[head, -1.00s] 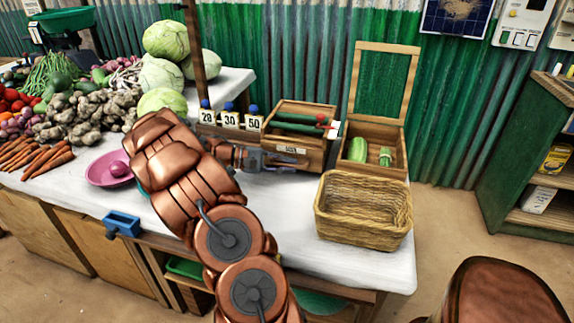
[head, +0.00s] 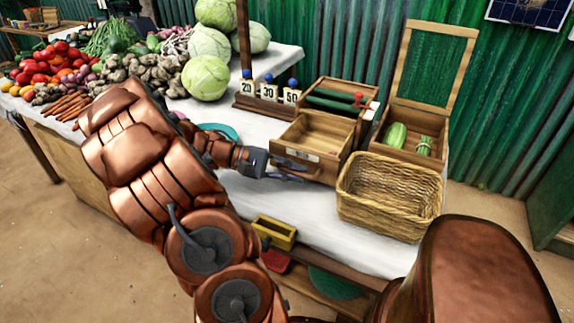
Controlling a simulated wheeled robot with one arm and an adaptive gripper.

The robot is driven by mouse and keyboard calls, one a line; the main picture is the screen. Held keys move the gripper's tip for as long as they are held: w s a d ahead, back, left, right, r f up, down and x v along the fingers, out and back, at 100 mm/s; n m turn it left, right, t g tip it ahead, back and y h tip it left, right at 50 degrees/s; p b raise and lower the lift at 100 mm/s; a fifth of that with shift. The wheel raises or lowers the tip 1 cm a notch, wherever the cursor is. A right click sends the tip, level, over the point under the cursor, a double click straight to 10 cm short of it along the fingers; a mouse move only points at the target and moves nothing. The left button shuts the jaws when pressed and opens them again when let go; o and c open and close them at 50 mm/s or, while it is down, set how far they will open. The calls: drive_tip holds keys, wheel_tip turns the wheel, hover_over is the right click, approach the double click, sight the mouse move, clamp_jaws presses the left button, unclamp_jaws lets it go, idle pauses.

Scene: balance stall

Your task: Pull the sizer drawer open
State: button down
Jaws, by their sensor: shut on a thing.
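The sizer (head: 338,100) is a wooden box with green rollers and a red knob, standing on the white-topped stall. Its drawer (head: 329,128) is slid out toward me, and its bare wooden inside shows. A pale label sits on the drawer's front. My gripper (head: 297,172) is at the left of the drawer front, shut on the drawer handle. The handle itself is mostly hidden by the fingers.
A wicker basket (head: 390,193) stands close to the right of the drawer. A lidded wooden crate (head: 408,143) behind it holds a green gourd and a bundle. Number cards 20, 30 and 50 stand behind left. Cabbages (head: 206,77) and other vegetables fill the left.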

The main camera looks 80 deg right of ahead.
drive_tip(key=shift+a, duration=0.3)
drive_tip(key=c, duration=1.4)
unclamp_jaws()
drive_tip(key=shift+w, duration=0.1)
drive_tip(key=shift+c, duration=0.2)
drive_tip(key=shift+w, duration=0.1)
drive_tip(key=v, duration=1)
drive_tip(key=shift+w, duration=0.4)
drive_tip(key=shift+w+a+r, duration=0.15)
drive_tip(key=shift+w, duration=0.35)
